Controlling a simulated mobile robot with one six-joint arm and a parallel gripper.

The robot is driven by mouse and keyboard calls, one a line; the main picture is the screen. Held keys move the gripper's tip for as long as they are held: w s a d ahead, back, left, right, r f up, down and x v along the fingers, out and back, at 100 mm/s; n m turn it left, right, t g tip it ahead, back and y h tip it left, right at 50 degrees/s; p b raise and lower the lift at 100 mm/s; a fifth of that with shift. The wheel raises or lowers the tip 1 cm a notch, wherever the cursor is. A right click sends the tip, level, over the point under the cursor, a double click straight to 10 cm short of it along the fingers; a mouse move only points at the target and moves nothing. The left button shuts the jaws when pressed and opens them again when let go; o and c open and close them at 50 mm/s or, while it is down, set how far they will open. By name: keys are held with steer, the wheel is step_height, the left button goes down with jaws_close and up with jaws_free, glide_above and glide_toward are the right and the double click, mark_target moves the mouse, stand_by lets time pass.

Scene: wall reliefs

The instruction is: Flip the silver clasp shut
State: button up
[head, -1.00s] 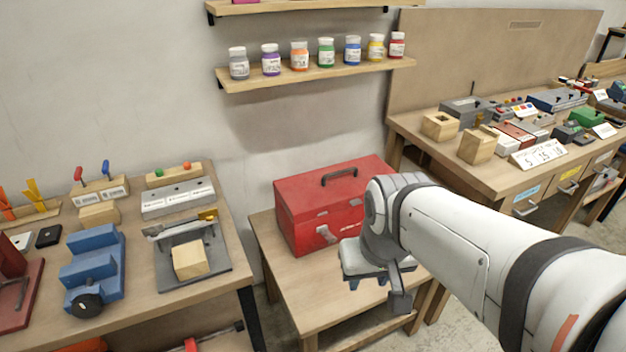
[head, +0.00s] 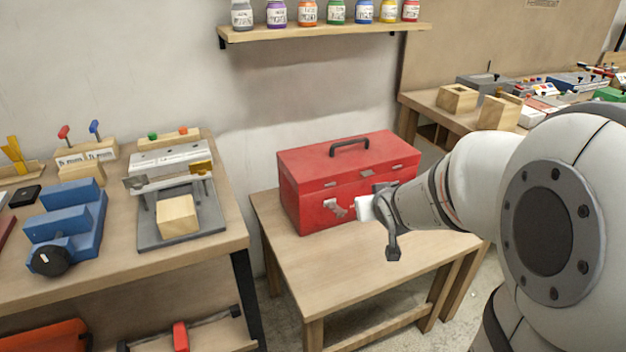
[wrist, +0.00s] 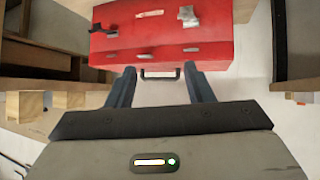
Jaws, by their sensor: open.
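A red toolbox (head: 325,165) stands on a small wooden table, with a black handle on its lid. The silver clasp (head: 334,208) hangs out from the left of its front, below a small silver plate (head: 331,184) near the lid seam. In the wrist view the box is upside down; the clasp (wrist: 187,15) is near the top edge, with the plate (wrist: 191,50) below it. A second silver fitting (wrist: 104,32) is on the other side. My gripper (head: 366,208) is just right of the clasp in the head view. In the wrist view its fingers (wrist: 161,86) are apart and empty.
The small table top (head: 350,265) is bare in front of the box. A workbench (head: 120,270) with blocks and fixtures is at left, another bench (head: 425,105) at right. A shelf (head: 325,32) with paint jars hangs above.

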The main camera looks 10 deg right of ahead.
steer(key=w+f+n+t+y+b, duration=0.1)
steer(key=w+f+t+y+b, duration=0.15)
steer(key=w+f+b, duration=0.45)
steer(key=n+t+y+b, duration=0.2)
steer(key=t+y+b, duration=0.2)
steer(key=b, duration=0.3)
glide_toward(337, 209)
steer(key=w, duration=0.3)
steer(key=x, duration=0.3)
steer(key=a+b+x, duration=0.1)
steer(key=x, duration=0.3)
steer(key=shift+s, duration=0.25)
